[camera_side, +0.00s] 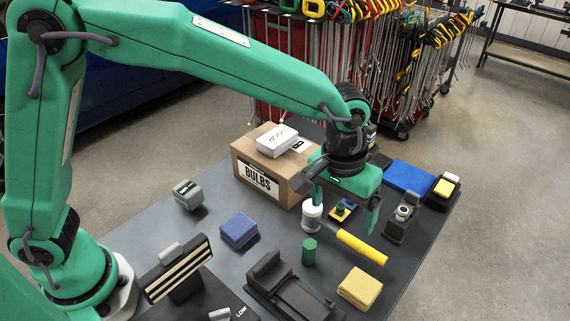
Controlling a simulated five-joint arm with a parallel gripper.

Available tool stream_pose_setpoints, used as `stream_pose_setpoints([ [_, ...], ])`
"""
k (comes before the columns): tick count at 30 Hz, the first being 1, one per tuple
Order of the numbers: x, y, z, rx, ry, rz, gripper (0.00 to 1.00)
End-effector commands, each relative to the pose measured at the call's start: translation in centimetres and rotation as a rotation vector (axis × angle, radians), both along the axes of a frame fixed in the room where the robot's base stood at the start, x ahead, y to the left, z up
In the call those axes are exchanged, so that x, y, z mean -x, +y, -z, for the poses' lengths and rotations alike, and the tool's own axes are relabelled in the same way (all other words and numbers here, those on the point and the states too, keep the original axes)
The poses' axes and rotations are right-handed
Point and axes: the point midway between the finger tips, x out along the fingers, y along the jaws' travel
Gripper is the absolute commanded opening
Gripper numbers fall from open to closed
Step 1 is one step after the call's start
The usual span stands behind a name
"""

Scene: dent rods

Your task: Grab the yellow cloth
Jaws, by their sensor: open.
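The yellow cloth (360,288) is a folded, flat square pad lying near the front right edge of the dark table. My gripper (345,205) is open, with its fingers pointing down. It is above the middle of the table, behind the cloth and apart from it. Nothing shows between the fingers except the table items behind and below. The cloth is fully in view.
A mallet with a white head and yellow handle (360,247) lies between gripper and cloth. A green cylinder (309,251) and a black holder (290,290) stand left of the cloth. A cardboard bulbs box (255,180) is behind. Blue cloths (239,230) also lie about.

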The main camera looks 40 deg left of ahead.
Motion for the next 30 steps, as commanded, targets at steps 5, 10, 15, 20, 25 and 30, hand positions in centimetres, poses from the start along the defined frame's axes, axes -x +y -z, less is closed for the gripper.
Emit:
stream_pose_setpoints([
  [5, 0.7, -4.4, 3.6, -0.027, 0.040, 0.005, 0.89],
  [10, 1.4, -7.2, 6.1, -0.046, 0.062, 0.003, 0.89],
  [15, 1.8, -8.4, 7.2, -0.054, 0.071, 0.000, 0.89],
  [20, 1.9, -8.5, 7.4, -0.056, 0.072, 0.000, 0.89],
  [25, 1.9, -8.5, 8.1, -0.057, 0.074, 0.000, 0.89],
  [30, 1.9, -8.4, 9.5, -0.057, 0.073, 0.000, 0.89],
])
